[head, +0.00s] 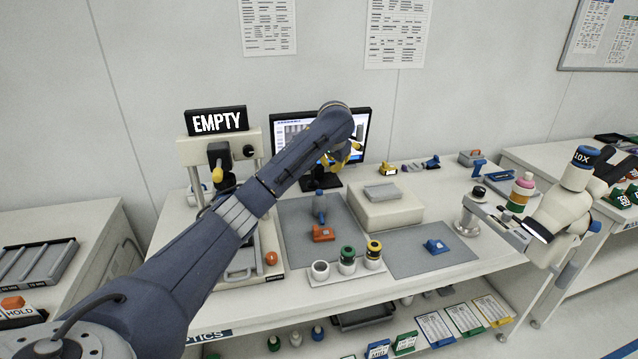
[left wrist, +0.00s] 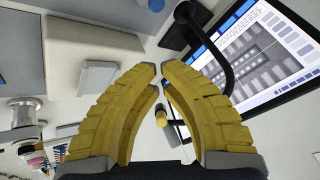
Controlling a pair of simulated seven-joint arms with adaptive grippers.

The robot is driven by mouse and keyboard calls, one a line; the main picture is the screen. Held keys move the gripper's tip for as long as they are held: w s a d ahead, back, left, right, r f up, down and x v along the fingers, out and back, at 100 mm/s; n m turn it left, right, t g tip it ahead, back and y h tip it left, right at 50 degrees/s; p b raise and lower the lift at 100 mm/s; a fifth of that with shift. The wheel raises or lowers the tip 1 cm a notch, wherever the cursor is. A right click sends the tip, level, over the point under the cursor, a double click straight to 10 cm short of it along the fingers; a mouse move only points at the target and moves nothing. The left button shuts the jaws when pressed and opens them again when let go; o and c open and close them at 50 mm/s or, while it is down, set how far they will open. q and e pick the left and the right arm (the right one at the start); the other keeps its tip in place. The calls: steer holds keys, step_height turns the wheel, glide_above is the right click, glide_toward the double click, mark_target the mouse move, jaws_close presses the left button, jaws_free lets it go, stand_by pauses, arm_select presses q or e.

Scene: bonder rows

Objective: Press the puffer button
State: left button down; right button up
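I see no label naming the puffer button. An orange round button (head: 271,258) sits at the front right of the machine base under the EMPTY sign (head: 219,121). A small yellow device (head: 387,168) stands at the back of the bench, right of the monitor. My left gripper (head: 342,155) is raised in front of the monitor, behind and above the orange button. In the left wrist view its yellow fingers (left wrist: 160,68) nearly meet at the tips, with nothing held. A yellow-ended object (left wrist: 183,130) shows beyond them. My right gripper is not in view.
The monitor (head: 362,130) is close to my left gripper. A beige block (head: 385,205), a blue bottle-like item (head: 319,205), an orange item (head: 323,233) and a cup holder (head: 347,268) occupy the bench. A microscope (head: 570,205) stands right. The right grey mat (head: 465,245) is mostly clear.

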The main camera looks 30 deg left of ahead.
arm_select(q)
steer(key=n, duration=0.3)
steer(key=s+a+r+n+y, duration=0.1)
steer(key=n, duration=0.3)
steer(key=s+n+y, duration=0.1)
steer(key=n, duration=0.2)
steer(key=shift+s+a+r+g, duration=0.15)
steer(key=shift+a+g, duration=0.1)
steer(key=shift+g, duration=0.05)
glide_above(319, 190)
steer(key=f, duration=0.9)
steer(key=shift+w+a, duration=0.25)
steer(key=shift+w, duration=0.1)
steer(key=shift+f, duration=1.25)
steer(key=shift+f, duration=0.15)
